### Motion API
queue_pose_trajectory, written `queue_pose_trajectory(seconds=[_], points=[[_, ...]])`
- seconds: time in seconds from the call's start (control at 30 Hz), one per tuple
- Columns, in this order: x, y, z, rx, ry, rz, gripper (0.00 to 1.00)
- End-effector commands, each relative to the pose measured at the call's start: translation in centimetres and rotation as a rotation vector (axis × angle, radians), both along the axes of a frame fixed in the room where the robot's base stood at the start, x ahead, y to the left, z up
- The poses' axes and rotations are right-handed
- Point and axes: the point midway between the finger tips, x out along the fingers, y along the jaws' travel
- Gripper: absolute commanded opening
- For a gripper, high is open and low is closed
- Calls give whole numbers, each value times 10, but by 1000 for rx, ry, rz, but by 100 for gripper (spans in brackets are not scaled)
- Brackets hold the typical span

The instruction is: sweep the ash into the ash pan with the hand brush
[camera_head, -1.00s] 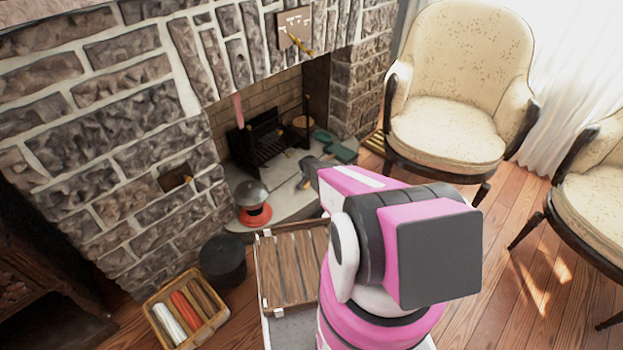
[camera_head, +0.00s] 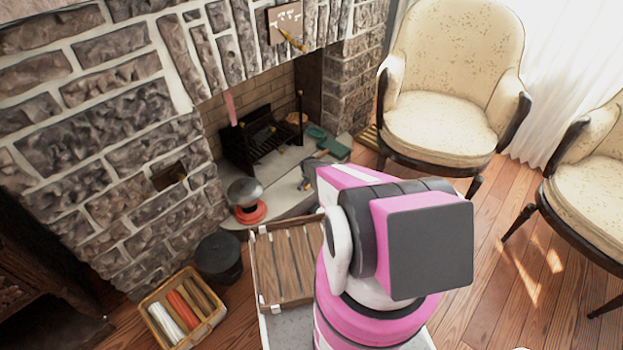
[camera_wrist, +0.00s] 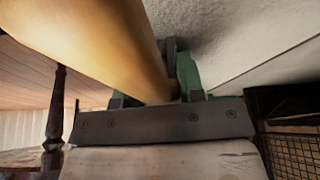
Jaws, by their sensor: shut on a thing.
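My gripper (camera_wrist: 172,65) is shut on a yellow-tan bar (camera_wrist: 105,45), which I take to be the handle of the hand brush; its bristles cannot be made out. In the head view my gripper (camera_head: 307,180) is low over the hearth, mostly hidden behind my pink arm. A green pan-like object (camera_head: 335,149), likely the ash pan, lies on the hearth to the right, with a smaller green object (camera_head: 316,131) beside it. Green also shows behind my fingers in the wrist view (camera_wrist: 186,75). I cannot make out the ash.
A black fire grate (camera_head: 262,142) stands in the fireplace. A grey-and-red round object (camera_head: 248,212) sits at the hearth's left front. A slatted wooden tray (camera_head: 280,265), a black bucket (camera_head: 219,258) and a crate (camera_head: 207,323) are nearer. A cream armchair (camera_head: 445,120) stands right.

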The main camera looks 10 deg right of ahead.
Motion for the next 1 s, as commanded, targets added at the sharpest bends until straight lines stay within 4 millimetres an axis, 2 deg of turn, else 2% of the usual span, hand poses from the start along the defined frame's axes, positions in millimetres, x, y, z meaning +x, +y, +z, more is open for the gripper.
queue_pose_trajectory(seconds=[0.1,0.37,1.0], points=[[-9,-4,-3,1,10,-5,10],[-14,-8,-3,1,10,-5,10],[-39,-25,-1,1,7,-4,10]])
